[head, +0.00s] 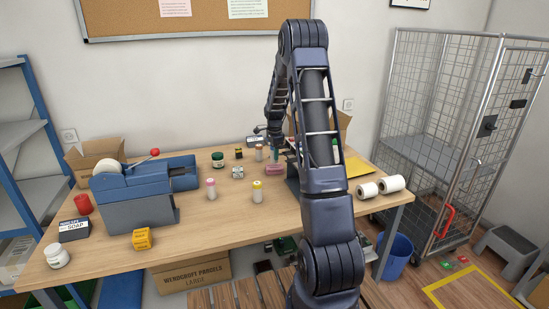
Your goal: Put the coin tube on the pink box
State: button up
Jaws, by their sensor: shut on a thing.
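My gripper (272,141) is small in the head view, at the far side of the table just left of my arm. It points down and is shut on a slim teal tube, the coin tube (276,154), held roughly upright. The pink box (275,170) lies on the table directly below the tube in the picture. The tube's lower end appears at or just above the box's top; I cannot tell whether they touch. My arm hides part of the table to the right.
A blue tape machine (135,197) stands at the left. White rolls (393,184) lie at the right edge. The front middle of the table is clear.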

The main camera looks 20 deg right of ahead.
jog(key=shift+f, duration=1.05)
jog(key=shift+f, duration=0.1)
jog(key=o, duration=1.1)
